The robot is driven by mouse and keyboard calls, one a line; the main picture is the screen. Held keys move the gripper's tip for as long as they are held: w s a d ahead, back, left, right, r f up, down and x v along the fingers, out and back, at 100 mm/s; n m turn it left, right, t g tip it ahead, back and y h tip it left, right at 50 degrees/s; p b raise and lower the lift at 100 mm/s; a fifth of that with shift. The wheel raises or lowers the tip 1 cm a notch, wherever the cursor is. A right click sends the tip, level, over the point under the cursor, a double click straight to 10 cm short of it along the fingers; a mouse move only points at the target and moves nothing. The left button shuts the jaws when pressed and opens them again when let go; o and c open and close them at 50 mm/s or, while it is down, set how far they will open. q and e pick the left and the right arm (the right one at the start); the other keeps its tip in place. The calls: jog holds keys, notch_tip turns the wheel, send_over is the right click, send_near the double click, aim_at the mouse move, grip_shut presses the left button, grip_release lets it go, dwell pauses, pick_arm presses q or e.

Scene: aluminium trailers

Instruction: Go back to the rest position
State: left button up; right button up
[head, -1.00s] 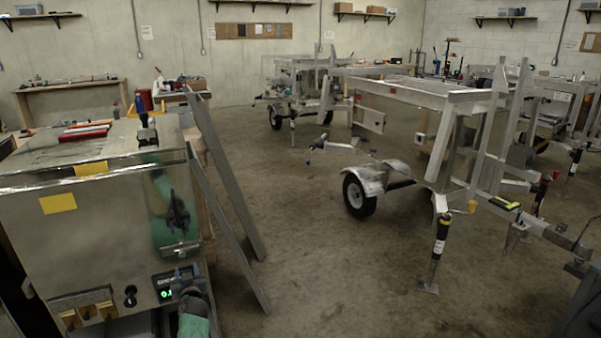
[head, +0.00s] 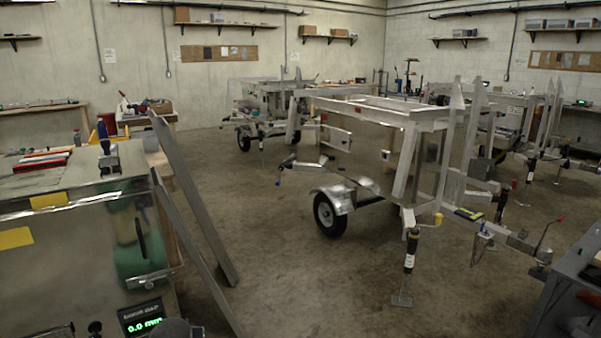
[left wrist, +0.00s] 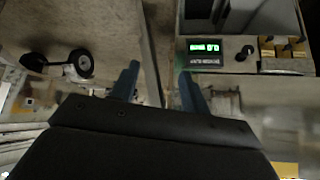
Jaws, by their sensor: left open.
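My left gripper (left wrist: 160,86) shows in the left wrist view with its two blue-grey fingers apart and nothing between them. In the head view only a dark rounded piece, likely part of my left arm, shows at the bottom edge beside the display. The steel cabinet (head: 70,240) stands at the left of the head view with its door closed. Its display (head: 142,318) reads a door gap of 0.0 mm in green. In the left wrist view the display (left wrist: 206,47) is beyond the fingertips. My right gripper is not in view.
Two grey bars (head: 195,200) lean beside the cabinet. A trailer frame (head: 400,112) with a wheel (head: 327,214) stands mid-right, with others behind it. A grey bench (head: 575,285) is at the right edge. The concrete floor (head: 290,280) between is clear.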

pick_arm(q)
jog(key=s+d+f+m+g+h+p, duration=0.1)
jog(key=s+d+f+m+h, duration=0.1)
jog(key=s+d, duration=0.7)
jog(key=s+d+f+m+g+h, duration=0.15)
jog(key=s+d, duration=0.45)
jog(key=s, duration=0.7)
jog(key=s+d+f+g, duration=0.1)
jog(key=s+f, duration=0.2)
jog(key=s, duration=0.5)
jog(key=s+d+f+g, duration=0.1)
jog(key=s+f+g, duration=0.1)
jog(key=s+f, duration=0.2)
jog(key=s+m, duration=0.1)
jog(key=s, duration=0.2)
jog(key=shift+s+f+h+p, duration=0.25)
jog(key=shift+s+h+p, duration=0.1)
jog(key=shift+s+p, duration=0.05)
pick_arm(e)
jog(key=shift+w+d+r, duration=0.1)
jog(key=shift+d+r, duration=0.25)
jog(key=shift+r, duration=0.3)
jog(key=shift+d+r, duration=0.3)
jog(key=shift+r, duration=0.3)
